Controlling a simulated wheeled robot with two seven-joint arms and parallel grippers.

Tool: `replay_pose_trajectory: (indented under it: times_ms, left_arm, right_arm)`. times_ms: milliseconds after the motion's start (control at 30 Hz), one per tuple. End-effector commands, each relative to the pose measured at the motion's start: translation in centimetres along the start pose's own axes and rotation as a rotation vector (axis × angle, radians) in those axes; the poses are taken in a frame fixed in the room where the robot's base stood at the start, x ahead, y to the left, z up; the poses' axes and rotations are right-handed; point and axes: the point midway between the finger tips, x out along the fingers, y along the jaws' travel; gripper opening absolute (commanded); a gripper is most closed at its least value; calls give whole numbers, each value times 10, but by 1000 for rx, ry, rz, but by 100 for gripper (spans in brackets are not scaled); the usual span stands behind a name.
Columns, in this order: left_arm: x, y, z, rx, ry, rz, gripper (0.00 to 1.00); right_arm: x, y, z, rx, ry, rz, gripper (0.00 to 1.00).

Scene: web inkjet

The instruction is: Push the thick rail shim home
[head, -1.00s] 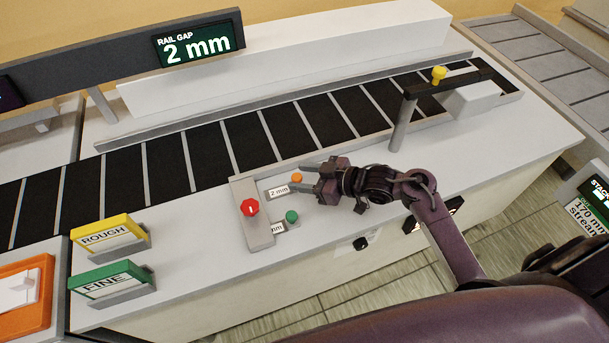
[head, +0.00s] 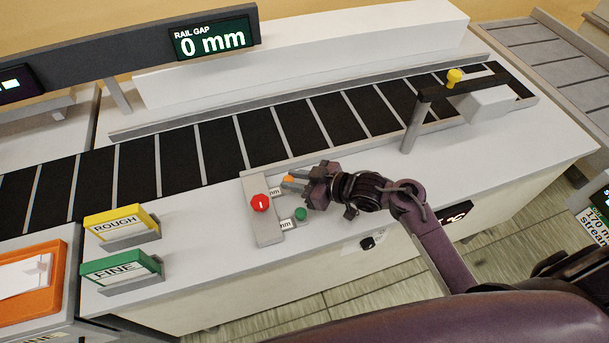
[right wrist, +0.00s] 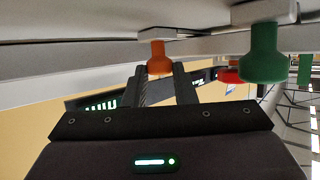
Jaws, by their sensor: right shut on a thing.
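The thick rail shim is a small grey plate with an orange knob (head: 288,180); its label shows only "mm", the front of it cut off at the grey bar (head: 266,232) with the red knob (head: 260,203). My right gripper (head: 289,181) is shut on the orange knob. The right wrist view shows the orange knob (right wrist: 159,58) between the two fingertips. A second shim with a green knob (head: 300,214) sits just in front, its label likewise cut off at the bar. The rail gap display (head: 212,40) reads 0 mm. My left gripper is not in view.
The black slatted conveyor (head: 210,155) runs behind the shims. Yellow ROUGH (head: 121,222) and green FINE (head: 121,268) signs stand at left, beside an orange tray (head: 45,312). A dark post with a yellow knob (head: 454,77) stands at right. The green knob is close to my right gripper.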

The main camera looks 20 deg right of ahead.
Motion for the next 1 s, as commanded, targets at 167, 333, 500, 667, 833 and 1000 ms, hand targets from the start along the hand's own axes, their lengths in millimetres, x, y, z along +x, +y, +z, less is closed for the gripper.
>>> replay_pose_trajectory:
  times_ms: [167,333,500,667,833,1000]
  left_arm:
    - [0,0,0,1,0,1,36]
    - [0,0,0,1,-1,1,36]
    - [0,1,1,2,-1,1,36]
    - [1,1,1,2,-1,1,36]
    - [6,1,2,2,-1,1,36]
    - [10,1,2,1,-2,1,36]
  right_arm:
    - [0,0,0,-1,0,-1,26]
    - [0,1,0,-2,0,0,46]
    - [0,1,0,-2,0,0,46]
    - [-5,1,1,-3,-1,1,46]
    - [-29,1,2,-6,-3,1,46]
    - [-58,0,2,-4,-3,0,46]
